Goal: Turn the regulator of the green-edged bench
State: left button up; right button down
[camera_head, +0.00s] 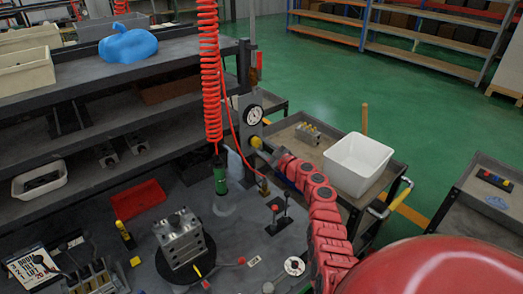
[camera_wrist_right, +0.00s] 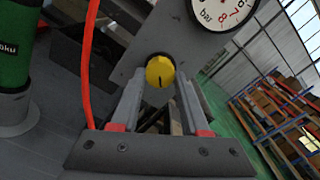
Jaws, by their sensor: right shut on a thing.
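The regulator has a yellow knob (camera_head: 256,142) with a dark pointer line. The knob also shows large in the right wrist view (camera_wrist_right: 160,72). It sits on a grey upright plate (camera_wrist_right: 128,85), below a round white gauge (camera_head: 253,115). My right gripper (camera_wrist_right: 158,88) is shut on the knob, one finger on each side of it. In the head view my red right arm reaches to it from the lower right. No green edge can be made out on the bench (camera_head: 235,235). My left gripper is not in view.
A red coiled hose (camera_head: 209,80) holds a hanging green tool (camera_head: 220,178) left of the regulator. A metal valve block (camera_head: 180,240) stands on a dark round base. A white bin (camera_head: 357,163) stands on a cart at the right.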

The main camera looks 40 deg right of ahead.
jog(key=shift+n, duration=0.3)
jog(key=shift+c, duration=2)
grip_release()
jog(key=shift+s, duration=0.3)
jog(key=s+d+b, duration=0.1)
jog(key=s, duration=1.5)
jog(key=shift+s+d+b, duration=0.25)
jog(key=shift+s+b, duration=0.05)
jog(key=shift+s, duration=0.05)
